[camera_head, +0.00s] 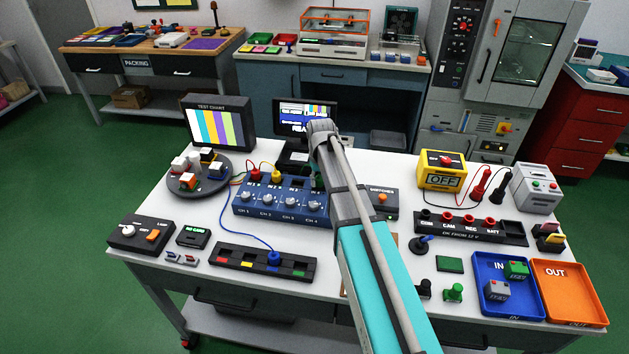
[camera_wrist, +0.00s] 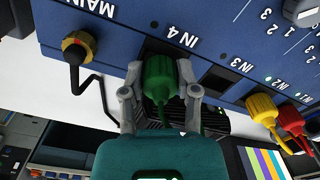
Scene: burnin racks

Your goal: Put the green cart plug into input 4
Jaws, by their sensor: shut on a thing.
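My gripper (camera_wrist: 160,78) is shut on the green plug (camera_wrist: 159,80), one finger on each side, in the wrist view. The plug's front end is at the dark IN 4 socket (camera_wrist: 155,46) on the blue switcher box (camera_wrist: 215,30); I cannot tell whether it is seated. Its green cable (camera_wrist: 194,117) trails from the back. In the head view the blue box (camera_head: 282,213) stands mid-table, and my arm hides most of the gripper and plug.
In the wrist view the IN 3 socket (camera_wrist: 217,76) is empty. A yellow plug (camera_wrist: 262,106) and a red plug (camera_wrist: 290,119) sit at IN 2 and IN 1. A black-and-yellow plug (camera_wrist: 78,48) is by MAIN. The monitor (camera_head: 304,117) stands behind the box.

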